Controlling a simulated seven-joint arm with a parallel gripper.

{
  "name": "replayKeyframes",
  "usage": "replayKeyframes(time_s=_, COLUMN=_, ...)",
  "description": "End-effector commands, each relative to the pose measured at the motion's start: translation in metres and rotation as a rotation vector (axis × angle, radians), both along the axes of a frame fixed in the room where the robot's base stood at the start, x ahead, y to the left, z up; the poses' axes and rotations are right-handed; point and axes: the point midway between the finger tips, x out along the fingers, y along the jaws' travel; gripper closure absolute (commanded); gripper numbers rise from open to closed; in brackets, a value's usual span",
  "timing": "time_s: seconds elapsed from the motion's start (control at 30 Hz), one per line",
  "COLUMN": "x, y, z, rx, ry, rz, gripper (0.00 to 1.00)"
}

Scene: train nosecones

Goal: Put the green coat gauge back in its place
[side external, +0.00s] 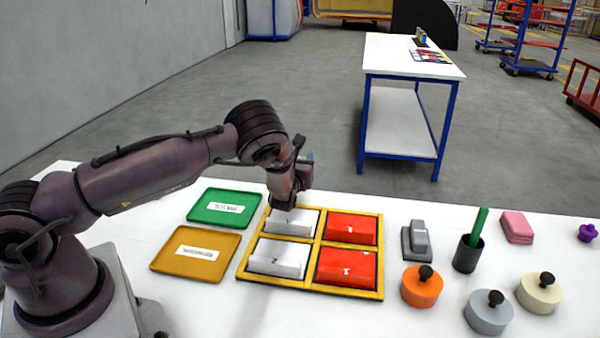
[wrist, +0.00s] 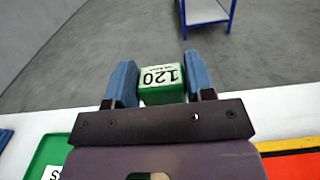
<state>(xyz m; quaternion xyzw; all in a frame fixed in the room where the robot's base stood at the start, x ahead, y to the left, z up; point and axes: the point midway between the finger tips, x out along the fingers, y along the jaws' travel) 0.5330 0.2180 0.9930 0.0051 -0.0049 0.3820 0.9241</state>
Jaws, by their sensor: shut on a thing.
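In the side external view my gripper (side external: 309,158) is raised above the back edge of the white table, behind the yellow-framed tray. The gauge itself is hidden or too small to make out there.
The yellow-framed tray (side external: 241,272) holds white and red blocks. Left of it lie a green tray (side external: 205,217) and an amber tray (side external: 197,266). To the right stand a grey block (side external: 416,243), a dark cup (side external: 467,257) with a green stick, a pink block (side external: 517,228) and several knobbed discs.

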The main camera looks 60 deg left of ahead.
Motion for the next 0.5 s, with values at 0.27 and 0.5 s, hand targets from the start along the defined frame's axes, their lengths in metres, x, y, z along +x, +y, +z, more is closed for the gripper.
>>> replayKeyframes(time_s=0.27, x=0.007, y=0.003, z=-0.03, rx=-0.001, ry=0.002, rz=0.0, gripper=0.79)
replayKeyframes(time_s=0.5, x=0.007, y=0.003, z=-0.038, rx=0.0, ry=-0.001, rz=0.0, gripper=0.79)
